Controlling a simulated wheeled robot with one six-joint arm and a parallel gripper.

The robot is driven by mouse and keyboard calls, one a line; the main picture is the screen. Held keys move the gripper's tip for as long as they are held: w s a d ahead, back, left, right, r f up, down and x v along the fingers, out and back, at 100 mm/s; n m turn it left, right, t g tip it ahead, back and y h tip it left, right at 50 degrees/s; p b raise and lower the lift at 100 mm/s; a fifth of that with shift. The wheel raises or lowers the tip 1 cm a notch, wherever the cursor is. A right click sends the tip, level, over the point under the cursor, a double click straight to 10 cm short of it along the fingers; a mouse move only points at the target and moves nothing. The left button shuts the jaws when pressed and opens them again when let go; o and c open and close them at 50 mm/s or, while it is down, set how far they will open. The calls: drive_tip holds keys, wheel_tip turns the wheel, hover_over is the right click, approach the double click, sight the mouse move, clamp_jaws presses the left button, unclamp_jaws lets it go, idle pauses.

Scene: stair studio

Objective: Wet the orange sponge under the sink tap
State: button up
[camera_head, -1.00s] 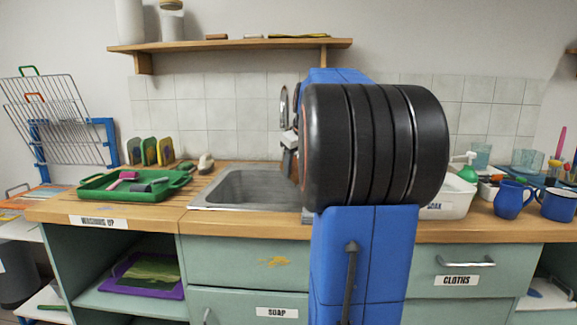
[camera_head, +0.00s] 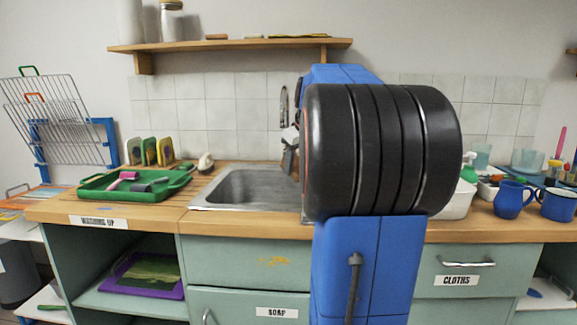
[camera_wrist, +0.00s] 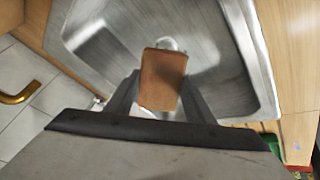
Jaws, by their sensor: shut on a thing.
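The sponge is hard to make out in the head view. I cannot tell whether water is running.
A green tray (camera_head: 135,187) with a pink-handled brush stands left of the sink. A white tub (camera_head: 458,200) and blue mugs (camera_head: 511,200) stand to the right. A wooden shelf (camera_head: 235,44) hangs above.

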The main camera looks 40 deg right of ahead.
drive_tip(key=shift+s+a+r, duration=0.4)
drive_tip(key=shift+s+r, duration=0.25)
drive_tip(key=shift+s, duration=0.05)
drive_tip(key=shift+s+a+r, duration=0.35)
drive_tip(key=shift+s+r, duration=0.25)
drive_tip(key=shift+s, duration=0.1)
